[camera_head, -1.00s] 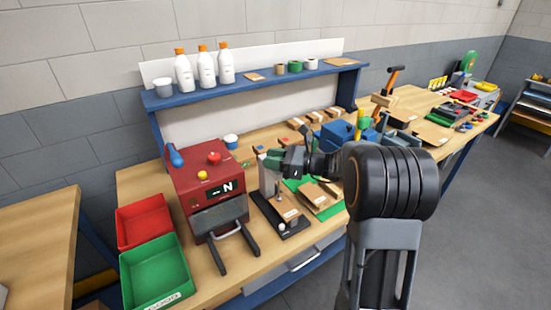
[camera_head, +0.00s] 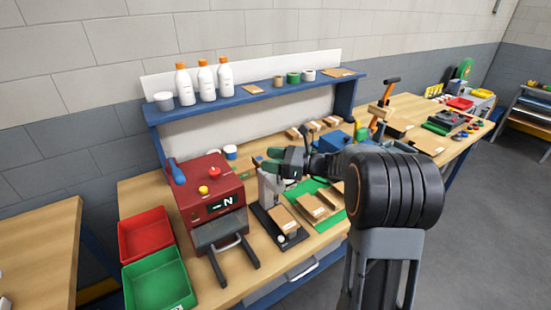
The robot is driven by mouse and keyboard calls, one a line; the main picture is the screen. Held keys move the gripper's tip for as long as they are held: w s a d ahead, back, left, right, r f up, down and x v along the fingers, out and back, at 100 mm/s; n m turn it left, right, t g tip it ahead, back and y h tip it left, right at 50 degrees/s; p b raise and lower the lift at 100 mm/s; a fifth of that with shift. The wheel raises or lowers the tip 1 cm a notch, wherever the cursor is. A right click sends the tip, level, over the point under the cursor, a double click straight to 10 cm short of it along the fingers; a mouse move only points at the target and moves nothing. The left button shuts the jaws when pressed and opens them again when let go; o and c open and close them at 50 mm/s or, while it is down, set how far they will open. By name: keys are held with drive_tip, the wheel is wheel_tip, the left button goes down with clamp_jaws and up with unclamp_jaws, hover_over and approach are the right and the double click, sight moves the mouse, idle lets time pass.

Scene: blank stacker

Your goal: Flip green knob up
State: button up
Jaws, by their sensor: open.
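My gripper (camera_head: 267,160) points left above the bench, in front of the back shelf. Its dark green-tipped fingers are apart, and I see nothing held between them. Just below it stands a pale upright piece (camera_head: 268,190) on a black-based fixture (camera_head: 263,222) that carries a wooden block (camera_head: 283,219). I cannot make out a green knob for sure. It may be hidden behind my gripper or too small to tell. A small green patch (camera_head: 243,173) shows on the bench left of the gripper.
A red machine (camera_head: 193,207) with a blue-handled lever (camera_head: 176,172), red knob (camera_head: 214,171) and yellow button (camera_head: 203,190) stands left of the fixture. Red (camera_head: 146,234) and green (camera_head: 160,283) bins are at its left. A blue shelf (camera_head: 247,96) runs behind.

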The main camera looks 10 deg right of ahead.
drive_tip(key=shift+d, duration=0.1)
drive_tip(key=b+v, duration=0.2)
drive_tip(key=v, duration=1.1)
drive_tip(key=shift+d, duration=0.3)
drive_tip(key=shift+s, duration=0.2)
